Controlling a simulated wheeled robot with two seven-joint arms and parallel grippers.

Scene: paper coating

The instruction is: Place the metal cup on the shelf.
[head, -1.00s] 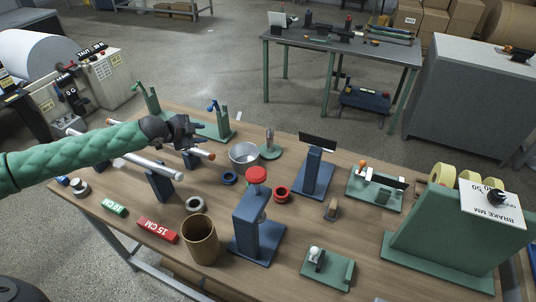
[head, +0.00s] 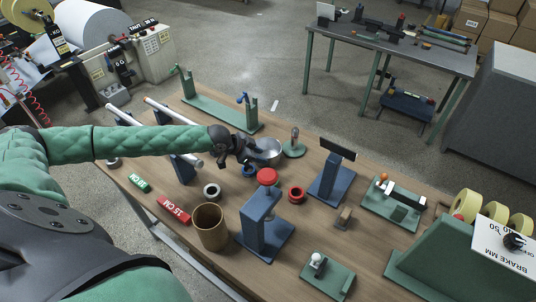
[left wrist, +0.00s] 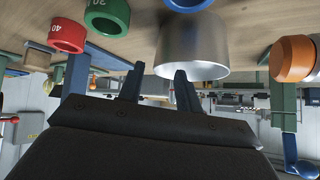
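The metal cup (head: 267,150) is a silvery, round vessel on the wooden table, behind the blue press stand. In the left wrist view the cup (left wrist: 194,45) is just beyond the fingers, with one fingertip overlapping its lower edge. My left gripper (head: 247,158) is at the cup's left side in the head view and hides part of it. In the left wrist view its two fingers (left wrist: 157,80) stand apart with nothing between them. I cannot tell whether a finger touches the cup. My right gripper is out of view. I cannot tell which surface is the shelf.
A blue press stand (head: 264,225) with a red knob, a brown cylinder (head: 211,232), a blue ring (head: 249,171) and a red ring (head: 296,194) stand near the cup. A low blue stand (head: 405,104) is by the back table (head: 430,62). Open floor lies between the tables.

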